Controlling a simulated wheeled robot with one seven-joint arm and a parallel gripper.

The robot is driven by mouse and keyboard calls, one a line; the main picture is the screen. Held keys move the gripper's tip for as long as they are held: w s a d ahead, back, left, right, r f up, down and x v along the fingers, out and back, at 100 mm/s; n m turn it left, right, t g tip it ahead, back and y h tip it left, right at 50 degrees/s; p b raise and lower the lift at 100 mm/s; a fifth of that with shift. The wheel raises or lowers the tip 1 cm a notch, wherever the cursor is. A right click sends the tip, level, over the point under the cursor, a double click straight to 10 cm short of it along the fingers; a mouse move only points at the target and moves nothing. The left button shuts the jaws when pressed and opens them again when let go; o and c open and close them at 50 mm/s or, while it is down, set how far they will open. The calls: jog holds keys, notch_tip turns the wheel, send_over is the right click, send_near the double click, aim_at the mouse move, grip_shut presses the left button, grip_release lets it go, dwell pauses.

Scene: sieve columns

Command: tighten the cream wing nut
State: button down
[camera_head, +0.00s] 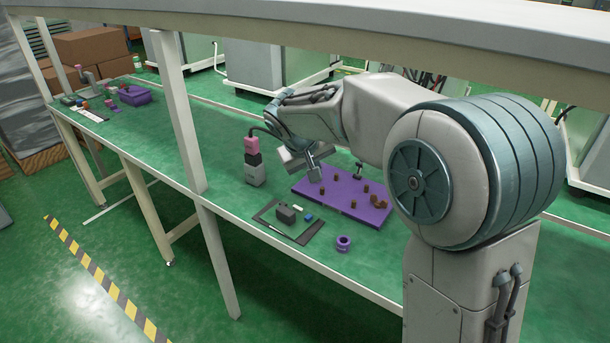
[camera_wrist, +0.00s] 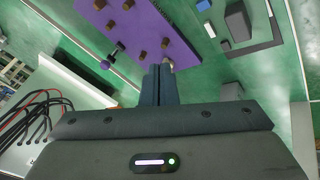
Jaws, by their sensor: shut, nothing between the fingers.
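A purple plate (camera_head: 332,197) lies on the green bench with several short brown posts on it. It also shows in the wrist view (camera_wrist: 168,22), at the top. My gripper (camera_head: 314,176) is over the plate's left part in the head view. In the wrist view my gripper (camera_wrist: 159,68) has its dark fingers together, with nothing between them. No wing shape is clear in either view.
A purple spool (camera_head: 343,243) stands near the front edge.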

jog(key=w+a+f+n+t+b, duration=0.1)
jog(key=w+a+f+b, duration=0.1)
jog(key=w+a+f, duration=0.4)
jog(key=w+f, duration=0.2)
jog(key=w, duration=0.1)
jog(key=w+f, duration=0.3)
jog(key=shift+w+a+f, duration=0.1)
jog(key=shift+w+f, duration=0.05)
jog(key=shift+f, duration=0.15)
jog(key=w+d, duration=0.2)
jog(key=shift+d+f, duration=0.15)
jog(key=shift+d, duration=0.25)
jog(key=shift+w+d, duration=0.25)
jog(key=shift+d, duration=0.1)
